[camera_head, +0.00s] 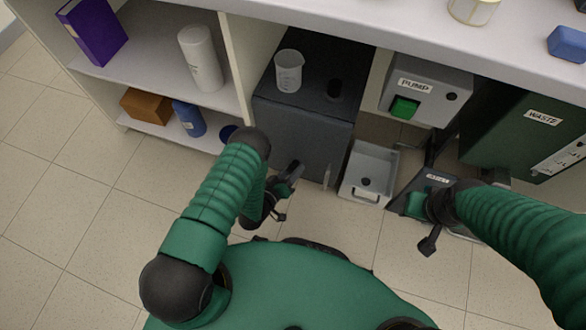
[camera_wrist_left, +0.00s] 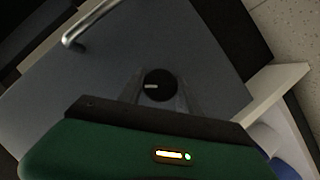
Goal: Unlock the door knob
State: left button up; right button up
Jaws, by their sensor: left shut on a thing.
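The round black door knob (camera_wrist_left: 158,85) with a short white mark shows in the left wrist view, on the grey door (camera_wrist_left: 205,50). The mark points left in that picture. My left gripper (camera_wrist_left: 157,94) is shut on the knob, one finger on each side. In the head view my left gripper (camera_head: 291,172) is at the front of the dark grey cabinet (camera_head: 300,125), and the knob is hidden there. The door's metal handle (camera_wrist_left: 97,20) is at upper left in the wrist view. My right gripper (camera_head: 429,243) hangs over the floor, away from the cabinet; its jaw opening is unclear.
A beaker (camera_head: 289,72) stands on the cabinet. A grey bin (camera_head: 368,172) sits right of it, below the pump box (camera_head: 425,90). A green waste container (camera_head: 520,130) is farther right. Open shelves (camera_head: 150,55) are at left. Tiled floor at left is clear.

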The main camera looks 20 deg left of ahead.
pick_arm(q)
jog(key=n, duration=0.1)
jog(key=n+h, duration=0.1)
jog(key=shift+a+f+n+t, duration=0.1)
jog(key=shift+a+n+t, duration=0.1)
jog(key=shift+n+t, duration=0.15)
jog(key=shift+n+t+h+b, duration=0.45)
jog(key=shift+n+h+b, duration=0.55)
jog(key=shift+n, duration=0.65)
jog(key=o, duration=1.4)
jog(key=shift+c, duration=0.2)
